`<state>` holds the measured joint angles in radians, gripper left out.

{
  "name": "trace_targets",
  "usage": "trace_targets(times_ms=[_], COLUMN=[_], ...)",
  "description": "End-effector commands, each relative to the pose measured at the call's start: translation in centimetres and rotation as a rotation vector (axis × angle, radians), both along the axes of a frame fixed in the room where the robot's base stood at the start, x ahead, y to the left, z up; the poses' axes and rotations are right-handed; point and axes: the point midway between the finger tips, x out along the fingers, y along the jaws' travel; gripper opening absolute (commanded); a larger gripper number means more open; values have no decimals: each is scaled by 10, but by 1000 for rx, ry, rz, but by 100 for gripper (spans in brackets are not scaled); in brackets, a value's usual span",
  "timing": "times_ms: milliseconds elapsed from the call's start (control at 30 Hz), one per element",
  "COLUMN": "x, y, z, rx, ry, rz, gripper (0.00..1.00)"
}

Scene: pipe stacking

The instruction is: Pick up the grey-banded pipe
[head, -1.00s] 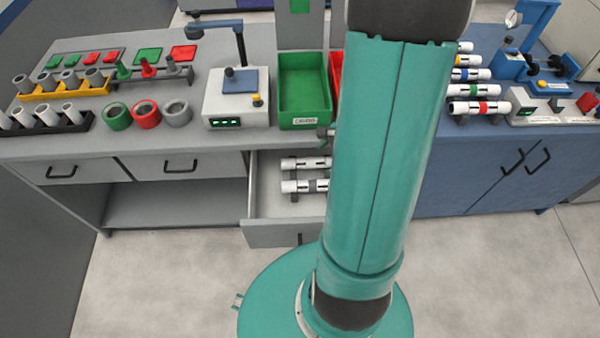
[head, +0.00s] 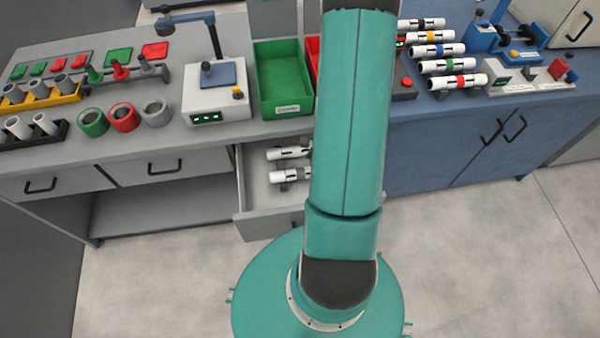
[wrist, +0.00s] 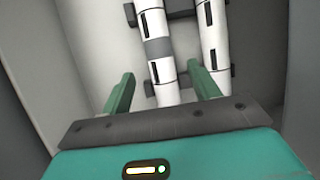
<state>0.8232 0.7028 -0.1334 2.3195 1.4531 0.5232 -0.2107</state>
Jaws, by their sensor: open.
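The grey-banded pipe (wrist: 153,22) is white with black slots and a grey ring, and lies in an open drawer. In the wrist view it runs between the two fingers of my gripper (wrist: 160,69), which is open. The right finger is over the gap between this pipe and a second white pipe (wrist: 207,28). I cannot tell how far the fingers are above the pipe. In the head view the grey-banded pipe (head: 284,176) is the nearer of two in the drawer, partly hidden by my arm. My gripper is hidden there.
The drawer (head: 240,190) has walls close around the pipes. Above it on the bench are a green bin (head: 283,105) and a white device with a display (head: 217,100). Several colour-banded pipes (head: 447,66) lie on the blue bench at right.

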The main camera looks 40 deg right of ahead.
Motion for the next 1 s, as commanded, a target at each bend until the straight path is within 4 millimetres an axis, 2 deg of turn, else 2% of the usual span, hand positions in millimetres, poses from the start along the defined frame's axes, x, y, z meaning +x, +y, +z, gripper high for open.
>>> trace_targets(times_ms=[333, 633, 667, 900, 1000], x=[17, 20, 20, 20, 20], y=[10, 12, 12, 11, 11], z=[-41, -46, -46, -46, -46], rx=[2, 0, 0, 0, 0], ry=[1, -1, -1, -1, -1], rz=[0, 1, 1, 1, 1], gripper=[61, 61, 59, 12, 11])
